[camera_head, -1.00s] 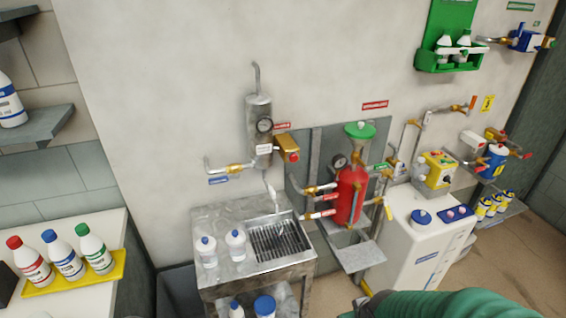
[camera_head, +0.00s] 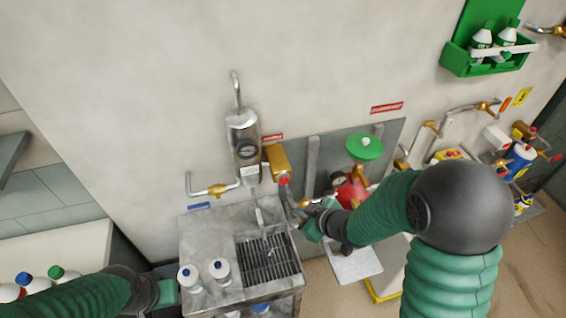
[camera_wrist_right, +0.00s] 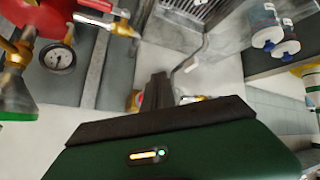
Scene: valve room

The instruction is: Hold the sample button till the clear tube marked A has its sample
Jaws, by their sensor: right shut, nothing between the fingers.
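A brass block (camera_head: 277,158) with a red button (camera_head: 284,180) on its lower end is fixed beside a silver cylinder (camera_head: 243,138) on the wall. My right gripper (camera_head: 296,212) is shut and empty, just below and right of the red button, with a small gap in the picture. In the right wrist view its dark fingers (camera_wrist_right: 158,90) lie together and partly hide the brass-coloured part (camera_wrist_right: 135,99). A thin outlet pipe (camera_head: 259,214) hangs over the sink. I cannot make out a clear tube marked A. My left gripper (camera_head: 166,293) is at the lower left; its fingers are unclear.
The metal sink (camera_head: 210,235) has a drain grate (camera_head: 268,262) and two white bottles with blue caps (camera_head: 220,270).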

